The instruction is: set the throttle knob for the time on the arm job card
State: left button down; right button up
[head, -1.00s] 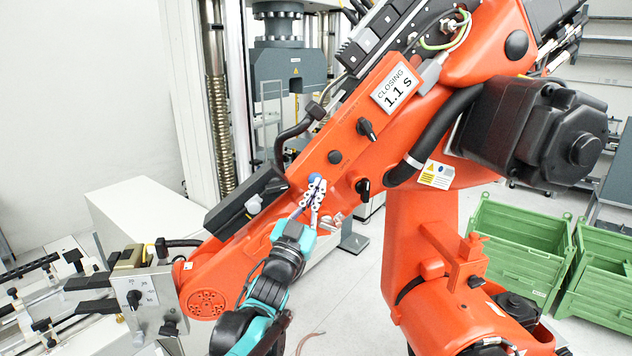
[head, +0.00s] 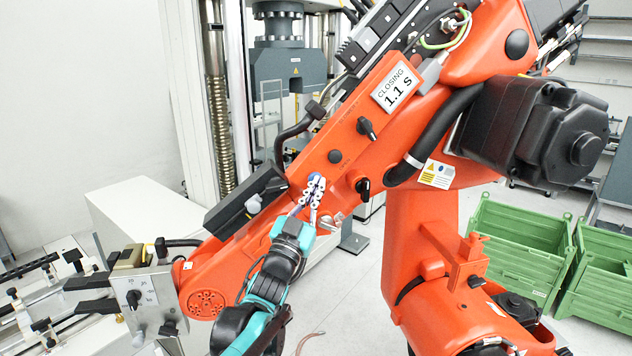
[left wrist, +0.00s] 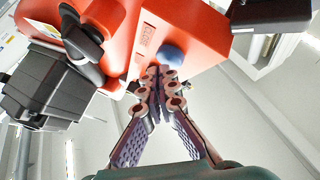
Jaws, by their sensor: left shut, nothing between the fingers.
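The job card (head: 397,87) on the orange arm reads "CLOSING 1.1 S". A small round blue knob (head: 314,179) sits on the arm's orange side, and it also shows in the left wrist view (left wrist: 172,57). My left gripper (head: 314,186) is shut and empty, its fingertips right at the blue knob. I cannot tell whether they touch it. In the left wrist view the closed fingertips (left wrist: 162,76) lie just below the knob. Two black knobs (head: 366,128) (head: 362,187) are on the same orange side. My right gripper is not in view.
A grey plate with a small dial (head: 134,298) and number marks is at the orange arm's lower left end. A black box (head: 246,200) and a black handle (head: 298,128) project near my gripper. Green crates (head: 520,250) stand on the floor at right.

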pick_arm(q)
jog(key=shift+w+a, duration=0.1)
jog(key=shift+w, duration=0.4)
dwell(3.1)
jog(key=shift+s, duration=0.1)
dwell(1.0)
jog(key=shift+s+d, duration=0.2)
jog(key=shift+s, duration=0.65)
jog(key=s, duration=0.2)
jog(key=s+d, duration=0.1)
jog(key=s, duration=0.1)
jog(key=shift+s+d, duration=0.15)
jog(key=shift+s, duration=0.25)
